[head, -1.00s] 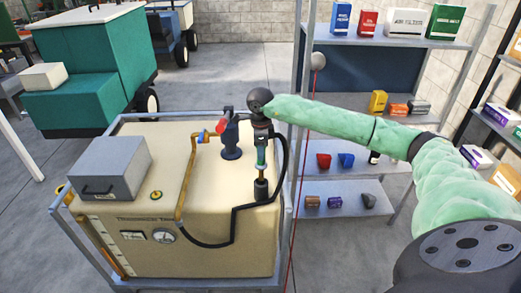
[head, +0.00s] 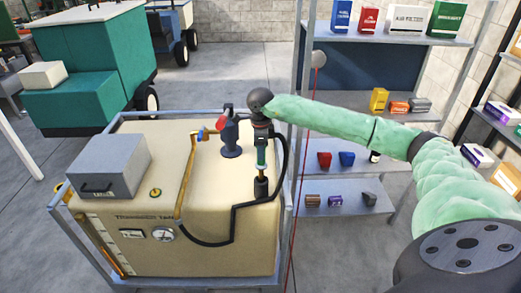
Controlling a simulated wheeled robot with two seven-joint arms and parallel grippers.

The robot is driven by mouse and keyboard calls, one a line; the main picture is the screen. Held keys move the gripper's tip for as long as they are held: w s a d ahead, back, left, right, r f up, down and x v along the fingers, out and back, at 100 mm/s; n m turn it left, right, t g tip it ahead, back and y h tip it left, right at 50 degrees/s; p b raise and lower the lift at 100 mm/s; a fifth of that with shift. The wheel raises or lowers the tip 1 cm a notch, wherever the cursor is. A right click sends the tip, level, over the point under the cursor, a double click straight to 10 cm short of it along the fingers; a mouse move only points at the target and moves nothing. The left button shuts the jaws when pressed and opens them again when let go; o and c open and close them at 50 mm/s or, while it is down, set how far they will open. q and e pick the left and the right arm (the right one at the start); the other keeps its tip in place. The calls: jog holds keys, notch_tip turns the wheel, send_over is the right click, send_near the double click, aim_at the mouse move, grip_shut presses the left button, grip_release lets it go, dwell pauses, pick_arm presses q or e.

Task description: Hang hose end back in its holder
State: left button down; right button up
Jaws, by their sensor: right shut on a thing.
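My right gripper (head: 261,146) points straight down above the right side of the beige fuel tank (head: 160,258). It is shut on the hose end (head: 261,157), which shows a green band and stands upright below the jaws. A short dark cylinder, seemingly the holder (head: 261,188), stands on the tank directly below the hose end. I cannot tell whether the tip is inside it or just above. The black hose (head: 233,222) loops from beside the gripper down across the tank to a brass pipe (head: 182,190). My left gripper is not in view.
A blue-grey pump with a red part (head: 230,138) stands just left of the gripper. A grey box (head: 108,165) sits on the tank's left. A metal rail (head: 285,235) frames the tank. Shelves (head: 345,203) with small goods stand to the right, and a red cord (head: 293,220) hangs between.

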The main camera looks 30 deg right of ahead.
aim_at(261, 163)
jog(key=shift+f+b, duration=3.05)
jog(key=shift+f, duration=0.15)
dwell(0.3)
jog(key=o, duration=1.2)
jog(key=shift+r+p, duration=1)
jog(key=shift+r, duration=2.9)
